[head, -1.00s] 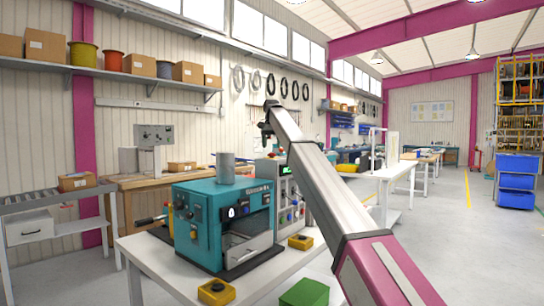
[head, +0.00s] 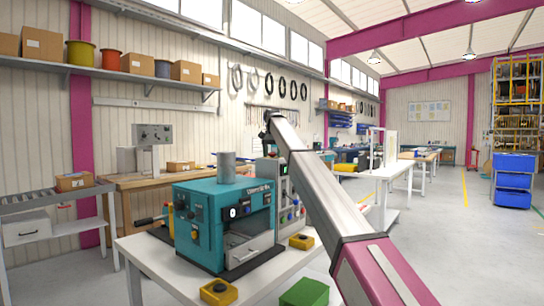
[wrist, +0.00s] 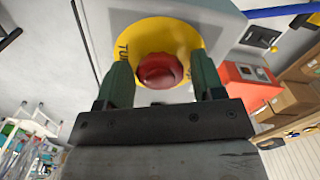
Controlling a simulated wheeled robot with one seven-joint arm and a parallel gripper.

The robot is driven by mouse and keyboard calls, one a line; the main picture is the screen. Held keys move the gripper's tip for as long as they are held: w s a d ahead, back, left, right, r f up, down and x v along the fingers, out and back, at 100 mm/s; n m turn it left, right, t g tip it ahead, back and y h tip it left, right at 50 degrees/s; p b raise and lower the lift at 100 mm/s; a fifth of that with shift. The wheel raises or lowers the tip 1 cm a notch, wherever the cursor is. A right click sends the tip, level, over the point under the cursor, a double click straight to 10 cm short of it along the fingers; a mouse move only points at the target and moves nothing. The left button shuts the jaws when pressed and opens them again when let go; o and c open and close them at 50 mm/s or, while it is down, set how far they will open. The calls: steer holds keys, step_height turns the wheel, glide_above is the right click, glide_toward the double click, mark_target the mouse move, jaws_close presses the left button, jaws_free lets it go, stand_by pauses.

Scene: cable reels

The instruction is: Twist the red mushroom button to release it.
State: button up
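The red mushroom button (wrist: 160,71) sits on a yellow disc (wrist: 183,35) with dark lettering, on the face of a grey box (wrist: 222,18) in the wrist view. My gripper (wrist: 161,66) is open, with one dark green finger on each side of the button. Gaps show between the fingers and the button, so they look apart from it. In the head view my gripper end (head: 268,134) is small and far up the arm, above and behind the teal machine.
The teal machine (head: 205,215) with a grey cylinder (head: 227,167) on top stands on a white table (head: 150,270). Yellow button boxes (head: 218,292) and a green block (head: 304,292) lie at its front. An orange-red box (wrist: 250,84) and cartons (wrist: 295,102) show right in the wrist view.

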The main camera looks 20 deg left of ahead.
steer(key=c, duration=0.4)
steer(key=m, duration=0.6)
steer(key=shift+m, duration=0.3)
steer(key=shift+r, duration=0.4)
steer(key=o, duration=0.6)
steer(key=shift+o, duration=0.2)
